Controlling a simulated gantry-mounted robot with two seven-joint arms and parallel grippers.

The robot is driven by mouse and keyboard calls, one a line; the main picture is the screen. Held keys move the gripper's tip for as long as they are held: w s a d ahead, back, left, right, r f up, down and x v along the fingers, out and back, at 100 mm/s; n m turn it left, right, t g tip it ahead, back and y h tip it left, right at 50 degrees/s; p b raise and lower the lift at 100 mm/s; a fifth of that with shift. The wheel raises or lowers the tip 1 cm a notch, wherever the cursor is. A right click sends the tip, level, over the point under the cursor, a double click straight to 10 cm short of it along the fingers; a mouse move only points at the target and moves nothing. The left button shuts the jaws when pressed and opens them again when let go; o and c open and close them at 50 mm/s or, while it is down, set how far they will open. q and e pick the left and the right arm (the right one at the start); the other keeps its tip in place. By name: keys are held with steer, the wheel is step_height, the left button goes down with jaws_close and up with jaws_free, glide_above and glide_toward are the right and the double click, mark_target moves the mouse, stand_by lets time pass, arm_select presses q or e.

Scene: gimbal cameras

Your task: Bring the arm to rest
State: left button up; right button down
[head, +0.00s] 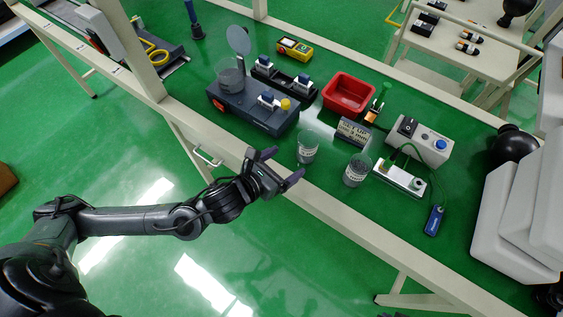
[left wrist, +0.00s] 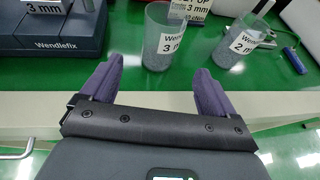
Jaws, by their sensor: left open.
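My left gripper (head: 284,168) is open and empty, over the front edge of the green workbench (head: 240,150). Its two purple fingers also show in the left wrist view (left wrist: 157,85), pointing at the bench with nothing between them. My left arm (head: 135,220) stretches in from the left side of the head view, in front of the bench. A clear labelled cup (head: 307,148) stands just beyond the fingers and apart from them. It also shows in the left wrist view (left wrist: 163,45). My right gripper is not seen.
A second clear cup (head: 356,170) stands to the right. Behind are a blue-grey device (head: 245,108), a red bin (head: 349,92) and a grey box with a blue button (head: 425,146). White boxes (head: 515,220) are at the far right. Open floor (head: 130,140) lies in front.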

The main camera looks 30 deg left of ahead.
arm_select(q)
steer(key=shift+s+r, duration=0.1)
steer(key=shift+s, duration=0.15)
stand_by(0.3)
steer(key=shift+s+f, duration=0.25)
steer(key=shift+s, duration=0.05)
steer(key=s+d+n+g+p, duration=0.2)
steer(key=s+d+n+p, duration=0.1)
steer(key=s+n+p, duration=0.3)
steer(key=s+a+f+n+g+y, duration=0.1)
steer(key=s+a+f+n+g, duration=0.25)
steer(key=n, duration=1.15)
steer(key=s+a+f+n+g+y, duration=0.1)
steer(key=s+a+n+g+y, duration=0.2)
steer(key=s+n, duration=0.8)
steer(key=w+r+n+p, duration=0.2)
steer(key=r+p, duration=1.7)
steer(key=w+r+n+g+h+p, duration=0.1)
steer(key=r+n+p, duration=0.1)
steer(key=r+p, duration=1.7)
steer(key=shift+w+r+p, duration=0.3)
steer(key=shift+w+p, duration=0.05)
steer(key=shift+p, duration=0.1)
